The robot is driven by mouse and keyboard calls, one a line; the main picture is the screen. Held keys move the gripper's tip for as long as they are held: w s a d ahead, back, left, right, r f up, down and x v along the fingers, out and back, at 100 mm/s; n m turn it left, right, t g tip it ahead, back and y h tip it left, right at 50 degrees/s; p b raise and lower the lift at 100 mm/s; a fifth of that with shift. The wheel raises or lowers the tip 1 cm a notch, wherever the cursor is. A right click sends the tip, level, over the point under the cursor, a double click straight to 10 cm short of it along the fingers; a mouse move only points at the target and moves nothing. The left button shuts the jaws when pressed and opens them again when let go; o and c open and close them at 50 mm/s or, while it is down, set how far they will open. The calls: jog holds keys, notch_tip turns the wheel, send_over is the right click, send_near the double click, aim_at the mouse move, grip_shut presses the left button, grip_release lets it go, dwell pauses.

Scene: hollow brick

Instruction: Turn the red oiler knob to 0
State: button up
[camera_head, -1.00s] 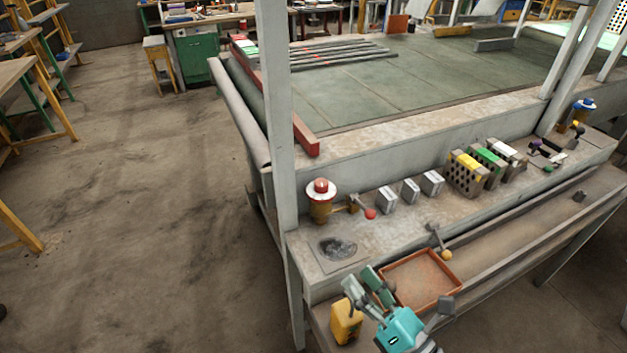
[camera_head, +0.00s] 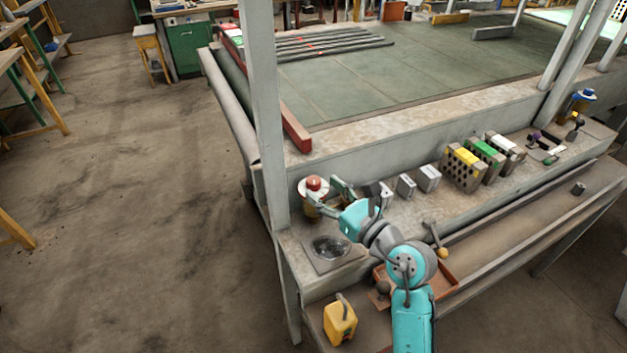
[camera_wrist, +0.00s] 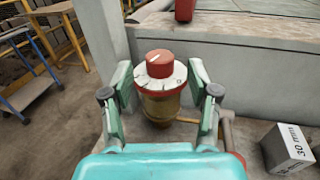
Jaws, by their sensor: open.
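The red oiler knob (camera_wrist: 159,63) sits on a white dial ring (camera_wrist: 178,78) with dark marks, on top of a brass-coloured body (camera_wrist: 160,108). A white pointer line on the knob points up and slightly left in the wrist view. The oiler knob (camera_head: 314,183) stands at the left end of the bench shelf in the head view. My gripper (camera_wrist: 160,90) is open, with one finger on each side of the oiler, apart from the knob. The dial's numbers are too small to read. In the head view my gripper (camera_head: 328,197) partly covers the oiler body.
Small grey blocks (camera_head: 406,185) stand right of the oiler; one (camera_wrist: 288,147) is marked 30 mm. Several hollow bricks (camera_head: 464,169) stand farther right. A grey post (camera_head: 263,110) rises close left of the oiler. A yellow can (camera_head: 340,321) and an orange tray (camera_head: 447,282) are below.

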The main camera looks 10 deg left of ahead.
aim_at(318, 185)
jog(key=shift+x, duration=2.15)
grip_shut()
